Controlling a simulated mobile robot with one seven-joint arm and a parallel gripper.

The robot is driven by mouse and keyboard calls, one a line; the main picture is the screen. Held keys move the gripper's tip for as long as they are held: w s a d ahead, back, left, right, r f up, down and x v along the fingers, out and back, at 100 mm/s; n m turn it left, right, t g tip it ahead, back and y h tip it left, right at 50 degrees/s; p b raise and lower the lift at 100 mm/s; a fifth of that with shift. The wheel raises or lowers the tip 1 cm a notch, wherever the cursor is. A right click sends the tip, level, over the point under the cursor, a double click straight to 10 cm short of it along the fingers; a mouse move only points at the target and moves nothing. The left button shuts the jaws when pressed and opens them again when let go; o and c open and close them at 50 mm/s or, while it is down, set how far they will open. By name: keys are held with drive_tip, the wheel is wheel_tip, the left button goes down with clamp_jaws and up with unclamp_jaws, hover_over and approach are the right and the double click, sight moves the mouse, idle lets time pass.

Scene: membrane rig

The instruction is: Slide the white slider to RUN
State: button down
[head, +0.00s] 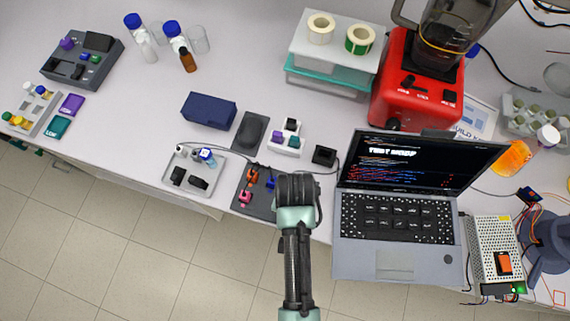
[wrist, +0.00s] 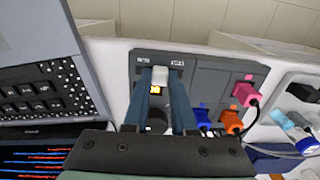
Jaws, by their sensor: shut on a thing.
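The white slider (wrist: 159,74) sits near one edge of a dark grey panel (wrist: 210,78) in the wrist view, between two small labels too blurred to read. A small lit orange-yellow square shows just below the slider. My gripper (wrist: 160,84) is shut on the slider, with a blue-grey finger on each side of it. In the head view the same panel (head: 243,201) lies at the table's front edge, left of the laptop. My gripper (head: 297,190) is over its right part there and hides the slider.
Pink (wrist: 245,93), orange (wrist: 231,122) and blue (wrist: 202,122) plugs with cables stand on the panel beside my gripper. A laptop (head: 398,213) is close on the right. A grey tray (head: 208,178) is on the left.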

drive_tip(key=shift+s+d, duration=0.15)
drive_tip(key=shift+d, duration=0.4)
drive_tip(key=shift+s+d, duration=0.15)
drive_tip(key=shift+d, duration=0.4)
drive_tip(key=c, duration=0.7)
unclamp_jaws()
drive_tip(key=shift+s+d, duration=0.1)
drive_tip(key=shift+r, duration=0.25)
wheel_tip(320, 180, up, 13)
drive_tip(key=shift+f, duration=0.2)
